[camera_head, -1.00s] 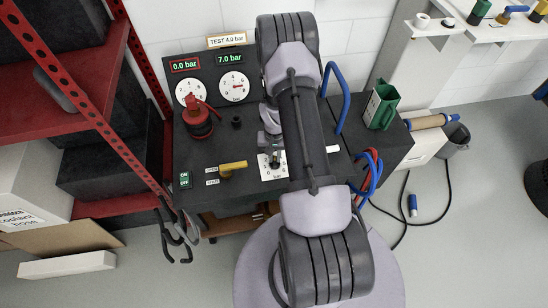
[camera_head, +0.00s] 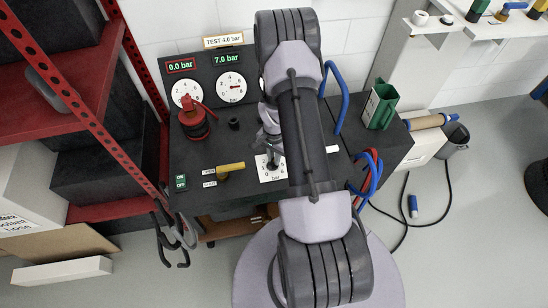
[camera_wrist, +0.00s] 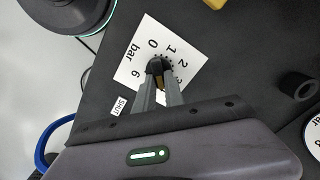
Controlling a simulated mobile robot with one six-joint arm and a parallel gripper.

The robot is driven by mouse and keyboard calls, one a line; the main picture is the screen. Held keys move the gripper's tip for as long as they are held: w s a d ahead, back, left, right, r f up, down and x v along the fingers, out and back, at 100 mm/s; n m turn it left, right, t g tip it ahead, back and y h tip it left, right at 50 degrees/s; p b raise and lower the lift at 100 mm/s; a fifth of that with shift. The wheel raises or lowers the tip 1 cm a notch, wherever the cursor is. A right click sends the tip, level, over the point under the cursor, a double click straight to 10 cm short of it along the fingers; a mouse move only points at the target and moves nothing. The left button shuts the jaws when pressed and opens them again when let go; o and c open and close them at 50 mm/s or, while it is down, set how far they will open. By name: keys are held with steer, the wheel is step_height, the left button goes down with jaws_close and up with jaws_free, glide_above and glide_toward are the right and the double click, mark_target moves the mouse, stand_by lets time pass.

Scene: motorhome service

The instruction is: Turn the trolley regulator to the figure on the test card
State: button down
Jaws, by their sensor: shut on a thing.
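The regulator's white dial plate (camera_head: 268,174), marked in bar, lies on the dark trolley top (camera_head: 205,155). In the wrist view the dial plate (camera_wrist: 143,73) shows 0, 1, 2 and 6, with other figures partly hidden by my fingers. My gripper (camera_wrist: 160,75) is shut on the dark regulator knob (camera_wrist: 155,66) in the middle of the plate. In the head view my gripper (camera_head: 272,162) is partly hidden by my arm. The test card (camera_head: 223,41) reads TEST 4.0 bar. The displays read 0.0 bar (camera_head: 181,66) and 7.0 bar (camera_head: 228,58).
A yellow lever (camera_head: 230,167) and a red valve fitting (camera_head: 194,122) sit left of the dial. A red shelf rack (camera_head: 100,120) borders the left side.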

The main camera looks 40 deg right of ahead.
stand_by(0.4)
steer(key=c, duration=1.4)
jaws_free()
steer(key=shift+c, duration=0.2)
step_height(320, 180, up, 17)
steer(key=p, duration=0.6)
steer(key=shift+r, duration=0.2)
steer(key=s+a+r+n+t, duration=0.1)
steer(key=a+r+n+t, duration=0.15)
steer(key=a+r, duration=0.85)
steer(key=a+r+n+t, duration=0.1)
steer(key=a+r+n, duration=0.2)
steer(key=a+r, duration=0.75)
steer(key=s+a+r+n+t+y, duration=0.2)
steer(key=s+a+r+n, duration=0.3)
steer(key=s+r, duration=0.5)
steer(key=shift+s+a, duration=0.95)
steer(key=shift+a, duration=0.15)
